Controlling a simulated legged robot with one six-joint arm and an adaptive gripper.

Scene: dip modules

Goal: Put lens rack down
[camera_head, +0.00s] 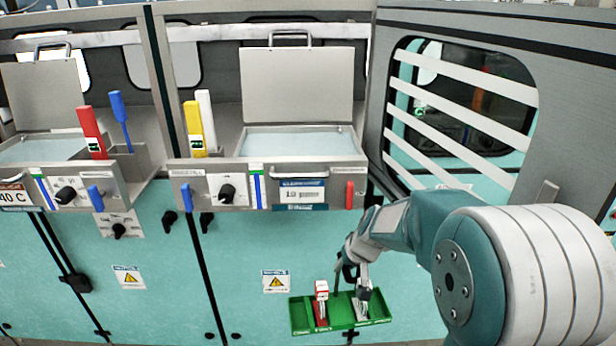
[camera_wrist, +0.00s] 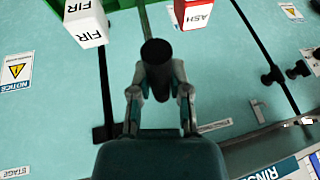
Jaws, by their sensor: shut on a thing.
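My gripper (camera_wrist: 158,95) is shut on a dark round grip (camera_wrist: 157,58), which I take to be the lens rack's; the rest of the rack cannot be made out. In the head view my gripper (camera_head: 361,284) is low at the right, by the right part of a green tray (camera_head: 342,324). The tray holds a red piece (camera_head: 321,308) on the left and a white piece (camera_head: 361,306) on the right, partly covered by my gripper. In the wrist view a white block marked FIR (camera_wrist: 86,22) and a red block marked ASH (camera_wrist: 194,13) show at the top.
A bench with two basins stands behind; the right basin (camera_head: 300,141) has its lid raised and holds pale liquid. Yellow (camera_head: 194,127), red (camera_head: 91,130) and blue (camera_head: 122,118) handles stand beside the basins. A slatted window panel (camera_head: 460,100) is at the right. Teal cabinet fronts lie below.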

